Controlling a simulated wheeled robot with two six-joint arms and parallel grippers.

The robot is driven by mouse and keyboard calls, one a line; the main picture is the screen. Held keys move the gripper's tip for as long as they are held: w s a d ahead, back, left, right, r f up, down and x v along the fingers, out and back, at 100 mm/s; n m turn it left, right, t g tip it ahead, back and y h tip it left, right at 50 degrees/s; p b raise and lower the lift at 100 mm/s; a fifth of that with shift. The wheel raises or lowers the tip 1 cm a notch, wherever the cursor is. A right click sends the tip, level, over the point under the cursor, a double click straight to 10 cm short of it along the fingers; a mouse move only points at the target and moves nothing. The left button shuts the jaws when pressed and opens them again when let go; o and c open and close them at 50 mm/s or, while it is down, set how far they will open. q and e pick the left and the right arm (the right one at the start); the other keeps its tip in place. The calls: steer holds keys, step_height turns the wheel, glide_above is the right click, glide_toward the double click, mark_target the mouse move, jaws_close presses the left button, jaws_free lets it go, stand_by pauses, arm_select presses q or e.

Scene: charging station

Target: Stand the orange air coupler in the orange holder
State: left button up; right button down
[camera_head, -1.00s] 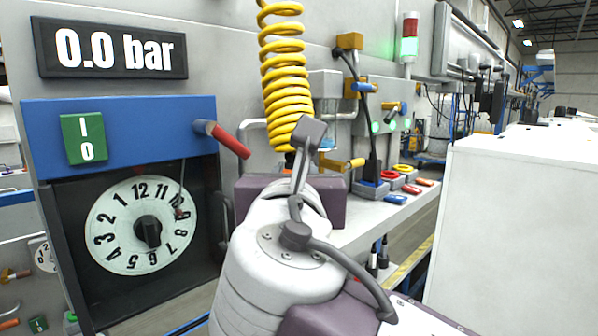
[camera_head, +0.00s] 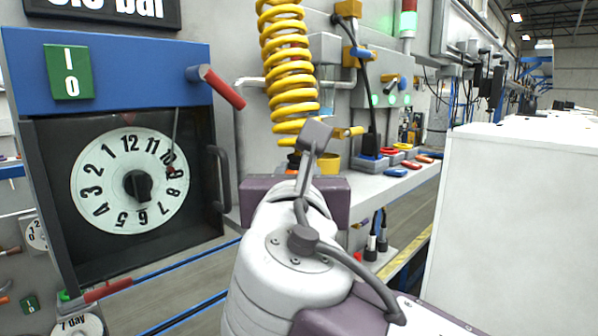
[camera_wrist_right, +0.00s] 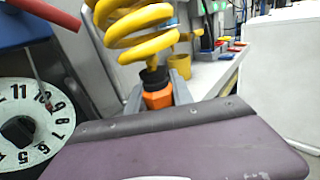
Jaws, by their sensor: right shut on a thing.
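The orange air coupler (camera_wrist_right: 157,98) hangs from the black end of the yellow coiled hose (camera_head: 287,70). My right gripper (camera_wrist_right: 158,94) is shut on it, with grey fingers on either side in the right wrist view. In the head view, my arm hides most of the coupler and the fingertips. An open-topped yellow-orange cup (camera_head: 330,164), which looks like the holder, stands on the grey shelf just behind and right of the coupler. It also shows in the right wrist view (camera_wrist_right: 180,66). The coupler is outside the cup. My left gripper is out of view.
A blue-topped panel with a round dial (camera_head: 133,183) and red handle (camera_head: 222,87) stands left. Small coloured parts lie along the grey shelf (camera_head: 385,182) at right. A large white cabinet (camera_head: 510,220) stands right.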

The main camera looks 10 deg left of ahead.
step_height(320, 180, down, 7)
steer(key=b, duration=0.5)
steer(key=shift+d+b, duration=0.35)
steer(key=shift+b, duration=0.05)
steer(key=c, duration=1)
jaws_free()
steer(key=shift+c, duration=0.2)
steer(key=s+b, duration=0.2)
steer(key=s, duration=0.7)
steer(key=shift+d+b, duration=0.35)
steer(key=shift+d, duration=0.1)
